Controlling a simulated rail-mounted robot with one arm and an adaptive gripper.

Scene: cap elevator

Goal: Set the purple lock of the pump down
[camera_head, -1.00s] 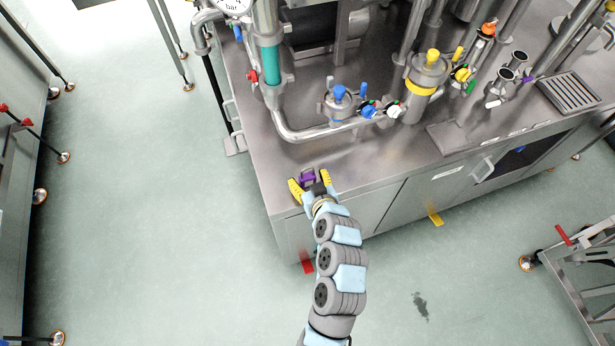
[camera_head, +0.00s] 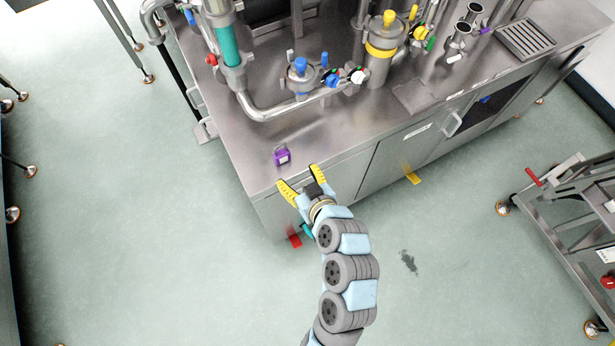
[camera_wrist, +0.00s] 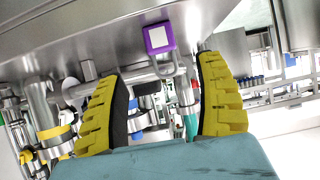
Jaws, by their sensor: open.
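The purple lock (camera_head: 282,156), with a white label and grey shackle, stands on the steel bench top (camera_head: 330,135) near its front left corner. In the wrist view the lock (camera_wrist: 158,38) appears at the top, with its shackle pointing down in the picture. My gripper (camera_head: 300,177) has yellow-padded fingers spread wide and empty. It is just in front of the bench's front edge, apart from the lock. In the wrist view the lock shows beyond and between the fingertips.
The bent steel pipe (camera_head: 275,113) and small vessel with a blue knob (camera_head: 300,78) stand behind the lock. The yellow-banded vessel (camera_head: 382,52) is farther right. The bench top around the lock is clear. A cart (camera_head: 580,215) stands at the right.

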